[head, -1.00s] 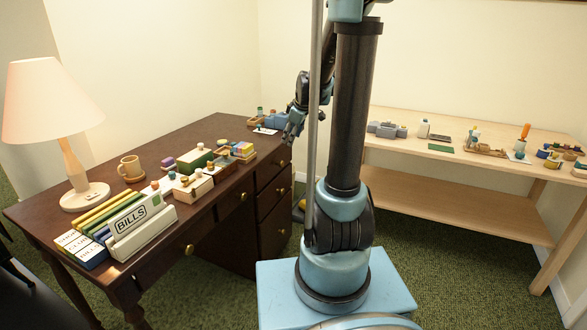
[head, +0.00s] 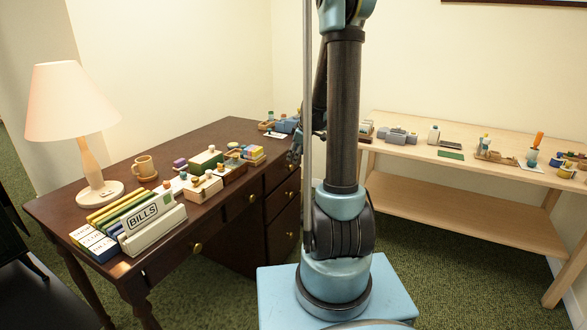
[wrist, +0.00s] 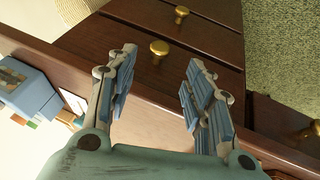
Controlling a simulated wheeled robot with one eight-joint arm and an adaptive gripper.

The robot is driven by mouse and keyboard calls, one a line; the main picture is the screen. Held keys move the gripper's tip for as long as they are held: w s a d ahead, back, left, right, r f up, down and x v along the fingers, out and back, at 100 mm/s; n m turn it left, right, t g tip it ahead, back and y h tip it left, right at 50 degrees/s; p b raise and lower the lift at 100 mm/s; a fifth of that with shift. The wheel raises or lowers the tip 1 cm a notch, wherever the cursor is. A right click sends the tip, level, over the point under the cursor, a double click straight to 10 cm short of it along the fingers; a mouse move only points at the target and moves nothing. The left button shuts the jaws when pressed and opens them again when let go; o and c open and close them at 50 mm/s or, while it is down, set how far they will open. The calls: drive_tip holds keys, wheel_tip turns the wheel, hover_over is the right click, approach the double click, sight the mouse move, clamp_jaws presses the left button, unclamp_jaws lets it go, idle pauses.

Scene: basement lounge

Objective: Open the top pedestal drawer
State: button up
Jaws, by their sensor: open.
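The dark wood desk's top pedestal drawer (head: 278,172) is shut, its front flush with the desk. In the wrist view, its front (wrist: 205,62) carries a round brass knob (wrist: 159,47). My gripper (wrist: 160,88) is open and empty. Its two fingers point at this front, and the knob shows in the gap between them, slightly beyond the tips. I see no contact. In the head view my gripper (head: 295,150) is at the desk's right side, partly behind my arm, and the top knob cannot be made out.
Lower pedestal drawers with brass knobs (head: 289,194) are shut. The middle drawer's knob (head: 251,198) is to the left. A pale wooden bench (head: 470,178) stands at right. Green carpet lies between.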

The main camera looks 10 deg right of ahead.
sight(292, 166)
drive_tip(key=shift+x, duration=4.6)
drive_tip(key=shift+s, duration=0.1)
